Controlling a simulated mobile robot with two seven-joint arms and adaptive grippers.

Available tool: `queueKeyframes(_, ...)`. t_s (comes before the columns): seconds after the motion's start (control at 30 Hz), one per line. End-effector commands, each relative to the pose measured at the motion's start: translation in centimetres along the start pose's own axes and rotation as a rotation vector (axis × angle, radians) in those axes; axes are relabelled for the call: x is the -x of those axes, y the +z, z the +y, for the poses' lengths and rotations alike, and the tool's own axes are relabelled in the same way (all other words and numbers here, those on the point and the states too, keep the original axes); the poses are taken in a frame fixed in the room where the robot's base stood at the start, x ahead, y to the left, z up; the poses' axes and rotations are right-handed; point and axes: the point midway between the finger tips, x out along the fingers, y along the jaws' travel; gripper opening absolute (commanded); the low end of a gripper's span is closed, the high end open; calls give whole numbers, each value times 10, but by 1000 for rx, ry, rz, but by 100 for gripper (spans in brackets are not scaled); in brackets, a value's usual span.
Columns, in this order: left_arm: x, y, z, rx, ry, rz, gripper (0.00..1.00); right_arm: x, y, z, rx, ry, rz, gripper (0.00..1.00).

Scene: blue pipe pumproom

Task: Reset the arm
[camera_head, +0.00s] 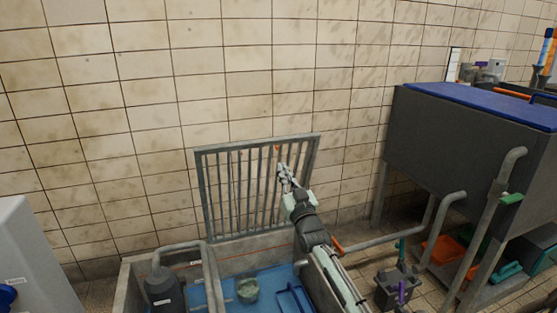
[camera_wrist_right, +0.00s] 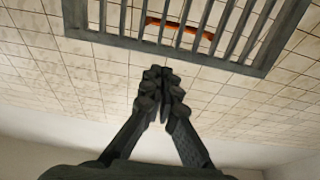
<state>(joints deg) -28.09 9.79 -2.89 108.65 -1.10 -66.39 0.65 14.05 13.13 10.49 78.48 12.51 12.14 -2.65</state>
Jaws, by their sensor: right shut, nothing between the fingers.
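My right gripper (camera_head: 285,172) is shut and empty. In the head view it is raised in front of a grey barred grate (camera_head: 318,146) that stands upright at the back of a basin (camera_head: 128,290). My right arm reaches up to it from the bottom of the picture. In the right wrist view the gripper's fingertips (camera_wrist_right: 160,75) meet in the middle. The grate (camera_wrist_right: 110,40) shows beyond them there, with an orange thing (camera_wrist_right: 180,28) by its bars. I cannot tell whether the gripper touches the grate. My left gripper is not in view.
The basin holds a dark container (camera_head: 163,290), a greenish lump (camera_head: 247,290) and a blue-framed item (camera_head: 290,298). A large dark tank (camera_head: 440,140) with a blue top stands at right, with pipes before it. A dark bucket (camera_head: 397,288) stands on the floor. The tiled wall above is clear.

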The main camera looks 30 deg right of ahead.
Motion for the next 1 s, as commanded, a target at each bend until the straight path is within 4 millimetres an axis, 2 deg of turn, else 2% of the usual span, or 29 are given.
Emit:
queueKeyframes(0.03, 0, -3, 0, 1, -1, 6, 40, 11, 1, 0, 0, 0, 0, 0)
queueKeyframes(0.2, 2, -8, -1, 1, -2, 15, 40, 33, 0, 0, 0, 0, 2, 0)
queueKeyframes(0.5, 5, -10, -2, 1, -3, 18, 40, 41, 0, 0, 0, -1, 0, 0)
queueKeyframes(0.57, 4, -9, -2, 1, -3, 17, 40, 45, 6, -3, 3, -7, -20, 0)
queueKeyframes(0.67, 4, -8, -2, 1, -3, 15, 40, 62, 33, -14, 17, -34, -118, 0)
queueKeyframes(0.77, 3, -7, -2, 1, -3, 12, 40, 98, 79, -32, 45, -81, -295, 0)
queueKeyframes(0.87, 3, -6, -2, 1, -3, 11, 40, 152, 130, -50, 83, -130, -513, 0)
queueKeyframes(0.97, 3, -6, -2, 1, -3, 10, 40, 215, 172, -62, 125, -171, -728, 0)
queueKeyframes(1.0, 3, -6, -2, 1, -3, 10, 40, 242, 185, -66, 143, -185, -812, 0)
